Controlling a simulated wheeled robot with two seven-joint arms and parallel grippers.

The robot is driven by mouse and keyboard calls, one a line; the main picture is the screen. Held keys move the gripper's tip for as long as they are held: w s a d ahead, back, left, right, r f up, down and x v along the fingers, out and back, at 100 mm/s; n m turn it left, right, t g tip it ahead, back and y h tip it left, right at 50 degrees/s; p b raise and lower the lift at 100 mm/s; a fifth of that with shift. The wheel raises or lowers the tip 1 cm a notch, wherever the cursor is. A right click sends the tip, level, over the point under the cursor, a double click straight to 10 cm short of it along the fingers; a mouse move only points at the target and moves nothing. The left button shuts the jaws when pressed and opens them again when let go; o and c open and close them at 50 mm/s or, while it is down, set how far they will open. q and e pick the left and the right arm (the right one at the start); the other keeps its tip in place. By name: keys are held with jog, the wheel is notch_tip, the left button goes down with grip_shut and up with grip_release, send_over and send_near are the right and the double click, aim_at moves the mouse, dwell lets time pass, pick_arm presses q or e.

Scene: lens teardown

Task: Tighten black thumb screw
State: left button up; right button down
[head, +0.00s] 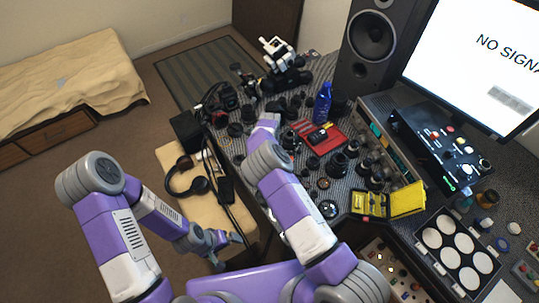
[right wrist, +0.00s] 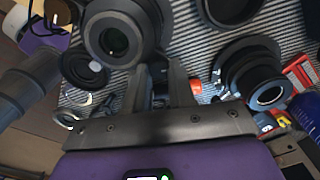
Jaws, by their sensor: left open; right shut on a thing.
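My right gripper (right wrist: 163,80) points away from the wrist camera, its two grey fingers close together on a small dark piece between them. The piece sits where the black thumb screw would be, but it is mostly hidden by the fingers. A large black lens part (right wrist: 118,38) lies just beyond the fingertips, up and to the left. In the head view my right arm reaches over the bench and its wrist hides the fingertips. My left gripper (head: 230,248) is open and empty, low beside the bench's left side.
Several black lens parts crowd the bench around the right gripper. A red tray (head: 322,142), a blue bottle (head: 323,102) and a yellow case (head: 407,199) stand to its right. Headphones (head: 187,178) lie on a beige surface near the left arm.

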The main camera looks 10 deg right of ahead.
jog(key=shift+m, duration=0.4)
jog(key=c, duration=0.9)
grip_release()
jog(key=shift+c, duration=0.2)
